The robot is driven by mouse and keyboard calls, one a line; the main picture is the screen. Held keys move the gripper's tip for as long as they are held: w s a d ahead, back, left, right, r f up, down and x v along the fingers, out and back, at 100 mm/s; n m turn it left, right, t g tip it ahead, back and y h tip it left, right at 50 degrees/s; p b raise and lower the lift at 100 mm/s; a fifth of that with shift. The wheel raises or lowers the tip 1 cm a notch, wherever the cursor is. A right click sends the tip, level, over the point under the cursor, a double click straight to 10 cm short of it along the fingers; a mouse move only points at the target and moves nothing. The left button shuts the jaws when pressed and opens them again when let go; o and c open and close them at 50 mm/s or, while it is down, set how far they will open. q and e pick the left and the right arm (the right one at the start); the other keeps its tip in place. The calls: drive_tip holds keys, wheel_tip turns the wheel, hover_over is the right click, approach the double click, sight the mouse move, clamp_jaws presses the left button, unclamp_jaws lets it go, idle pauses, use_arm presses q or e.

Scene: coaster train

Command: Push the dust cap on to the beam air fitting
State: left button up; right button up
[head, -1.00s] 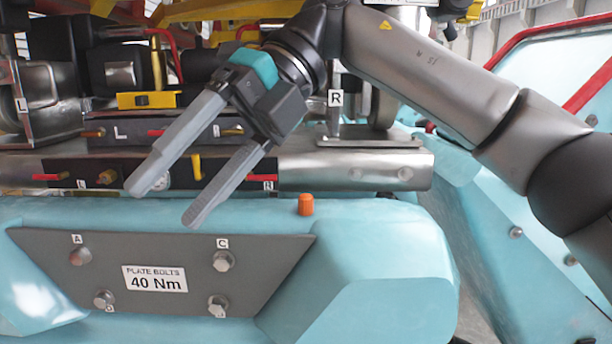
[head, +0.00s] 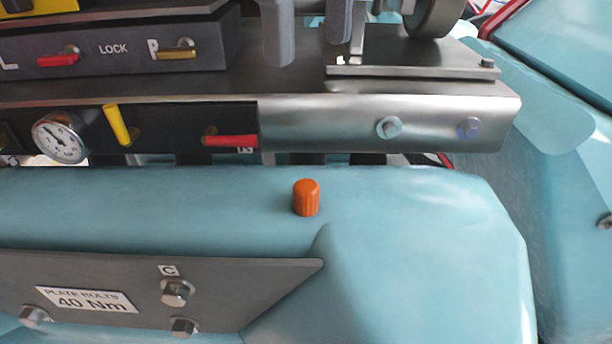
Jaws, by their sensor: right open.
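The orange dust cap (head: 306,198) stands upright on the light blue body panel, just in front of the metal beam (head: 330,125). My right gripper (head: 308,54) shows only by its two grey fingers at the top edge. They are apart with nothing between them, above the beam and farther back than the cap. I cannot make out the beam's air fitting in this view. My left gripper is not in view.
The beam's black panel carries a gauge (head: 60,138), a yellow lever (head: 117,124) and a red lever (head: 231,140). A bolted grey plate (head: 120,285) is at lower left. The blue panel (head: 420,230) around the cap is clear.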

hover_over(307, 185)
drive_tip(key=f, duration=0.7)
drive_tip(key=shift+w+d+f, duration=0.15)
drive_tip(key=shift+d+f, duration=0.05)
drive_tip(key=shift+f, duration=0.8)
drive_tip(key=f, duration=0.2)
drive_tip(key=f+p, duration=0.1)
drive_tip(key=f, duration=0.1)
drive_tip(key=shift+a+f, duration=0.2)
drive_tip(key=shift+f, duration=0.2)
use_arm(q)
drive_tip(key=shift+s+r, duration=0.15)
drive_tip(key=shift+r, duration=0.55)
use_arm(e)
clamp_jaws()
